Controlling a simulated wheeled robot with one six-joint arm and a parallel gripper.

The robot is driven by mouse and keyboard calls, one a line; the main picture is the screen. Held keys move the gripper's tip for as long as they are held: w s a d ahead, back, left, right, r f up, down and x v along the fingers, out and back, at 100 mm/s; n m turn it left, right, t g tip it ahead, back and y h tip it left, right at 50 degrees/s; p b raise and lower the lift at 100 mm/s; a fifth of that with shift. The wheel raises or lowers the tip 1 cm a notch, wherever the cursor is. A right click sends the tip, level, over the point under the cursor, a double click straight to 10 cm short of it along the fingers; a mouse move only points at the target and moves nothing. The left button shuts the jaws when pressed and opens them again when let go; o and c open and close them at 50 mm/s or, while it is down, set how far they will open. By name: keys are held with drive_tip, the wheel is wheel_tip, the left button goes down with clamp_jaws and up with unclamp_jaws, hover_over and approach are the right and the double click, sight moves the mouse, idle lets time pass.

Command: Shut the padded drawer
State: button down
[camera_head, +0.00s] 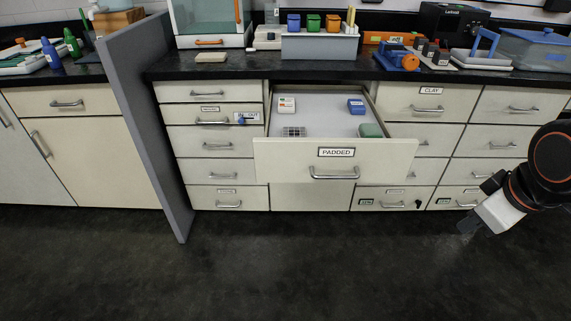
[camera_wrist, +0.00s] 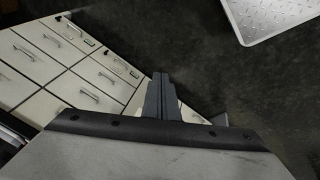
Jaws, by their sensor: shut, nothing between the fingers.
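The padded drawer (camera_head: 335,155) is pulled out from the middle of the cabinet in the head view. Its cream front carries a "PADDED" label and a metal handle (camera_head: 333,173). Inside lie a white and red box (camera_head: 287,105), a blue box (camera_head: 356,106), a small grid-like rack (camera_head: 294,131) and a green item (camera_head: 370,130). My gripper (camera_head: 468,232) is at the right, in front of the lower drawers and well apart from the padded drawer. In the wrist view my gripper (camera_wrist: 158,78) is shut and empty, pointing over the dark floor.
A black counter (camera_head: 250,68) above the drawers holds bins, tools and cases. A grey upright panel (camera_head: 145,120) stands left of the drawer bank. The dark floor (camera_head: 300,265) in front is clear. A metal tread-patterned plate (camera_wrist: 275,15) shows in the wrist view.

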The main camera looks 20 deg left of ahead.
drive_tip(key=w+a+r+n, duration=0.3)
drive_tip(key=w+a+n, duration=0.1)
drive_tip(key=a+n, duration=0.45)
drive_tip(key=n, duration=2.2)
approach(281, 164)
drive_tip(key=s+d+r, duration=0.2)
drive_tip(key=s+d, duration=0.1)
drive_tip(key=s, duration=0.3)
drive_tip(key=shift+y, duration=0.4)
drive_tip(key=x, duration=0.3)
drive_tip(key=w+x, duration=0.1)
drive_tip(key=x, duration=0.3)
drive_tip(key=w+a+r+x, duration=0.1)
drive_tip(key=x, duration=0.3)
drive_tip(key=shift+f, duration=0.1)
drive_tip(key=shift+w+a, duration=0.2)
drive_tip(key=shift+w, duration=0.4)
drive_tip(key=shift+w, duration=0.1)
